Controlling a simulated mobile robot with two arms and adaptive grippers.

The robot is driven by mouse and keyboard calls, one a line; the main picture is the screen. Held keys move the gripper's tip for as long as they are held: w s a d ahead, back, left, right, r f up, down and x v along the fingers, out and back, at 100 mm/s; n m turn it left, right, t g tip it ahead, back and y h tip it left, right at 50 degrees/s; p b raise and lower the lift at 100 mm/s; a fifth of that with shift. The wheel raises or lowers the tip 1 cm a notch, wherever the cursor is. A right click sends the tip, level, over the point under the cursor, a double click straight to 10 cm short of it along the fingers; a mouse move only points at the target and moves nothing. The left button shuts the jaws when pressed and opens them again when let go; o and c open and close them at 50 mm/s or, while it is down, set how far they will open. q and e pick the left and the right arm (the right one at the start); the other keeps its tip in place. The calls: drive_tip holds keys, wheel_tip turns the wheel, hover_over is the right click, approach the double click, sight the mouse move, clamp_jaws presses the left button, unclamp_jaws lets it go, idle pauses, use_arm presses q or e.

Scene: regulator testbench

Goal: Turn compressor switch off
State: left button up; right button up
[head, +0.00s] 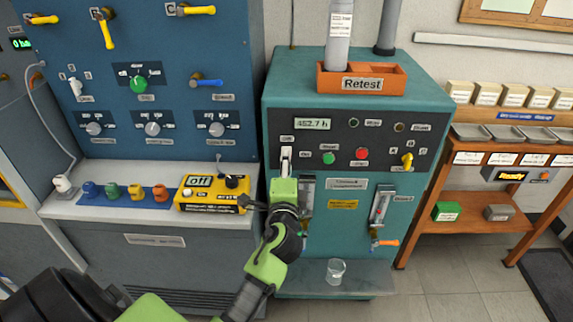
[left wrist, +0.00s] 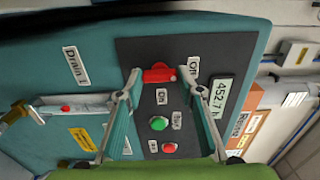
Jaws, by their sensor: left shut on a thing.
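The compressor switch is a red rotary handle (left wrist: 158,73) on the dark panel of the teal cabinet, seen in the left wrist view. An "Off" label (left wrist: 193,67) and an "On" label (left wrist: 161,97) sit beside it. My left gripper (left wrist: 161,72) has its two fingertips on either side of the handle and is shut on it. In the head view my left gripper (head: 286,156) reaches up to the panel's left part and hides the handle. The handle's exact angle is hard to tell. My right gripper is not in view.
A green button (head: 327,158), a red button (head: 361,153) and a yellow knob (head: 407,160) lie right of the switch. A glass (head: 335,270) stands on the shelf below. A yellow box (head: 212,193) sits close left of my arm.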

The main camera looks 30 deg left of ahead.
use_arm(q)
drive_tip(key=o, duration=1.1)
drive_tip(key=v, duration=1.2)
drive_tip(key=shift+a, duration=0.1)
